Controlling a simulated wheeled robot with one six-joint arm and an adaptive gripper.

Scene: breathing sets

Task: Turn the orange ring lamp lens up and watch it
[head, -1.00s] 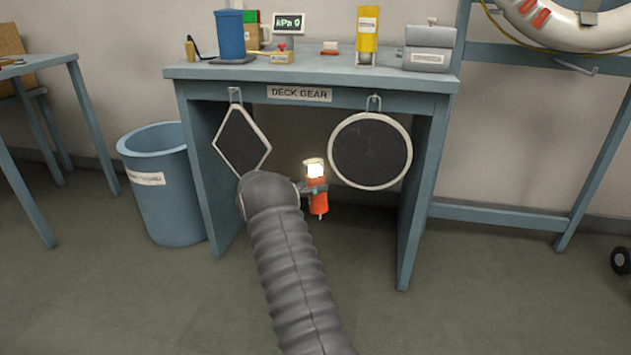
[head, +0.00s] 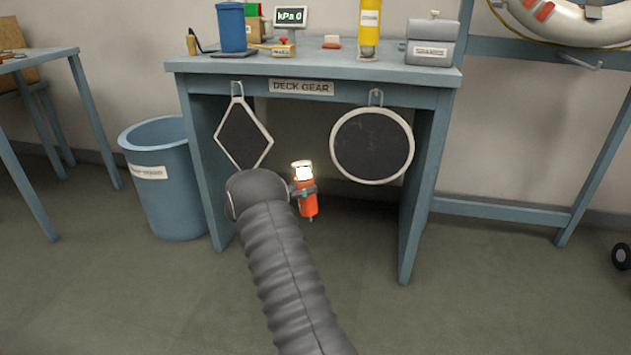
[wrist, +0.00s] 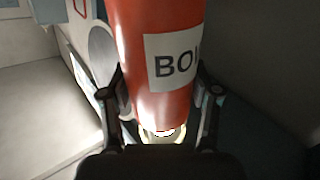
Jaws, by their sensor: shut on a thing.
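The orange ring lamp (head: 308,207) is off the floor in front of the bench, gripped around its body. It stands nearly upright with a slight tilt, its clear lens (head: 302,170) on top and glowing white. My gripper (head: 304,191) is shut on it. In the wrist view, the gripper fingers (wrist: 162,105) lie on either side of the orange body (wrist: 140,60). The bright lens ring (wrist: 165,135) shows low in that view, partly hidden by the gripper.
The blue-grey bench (head: 200,66) marked DECK GEAR stands behind. A diamond board (head: 243,138) and a round board (head: 371,146) hang from its front. A blue bin (head: 165,200) stands left. A kPa display (head: 291,17) sits on the bench.

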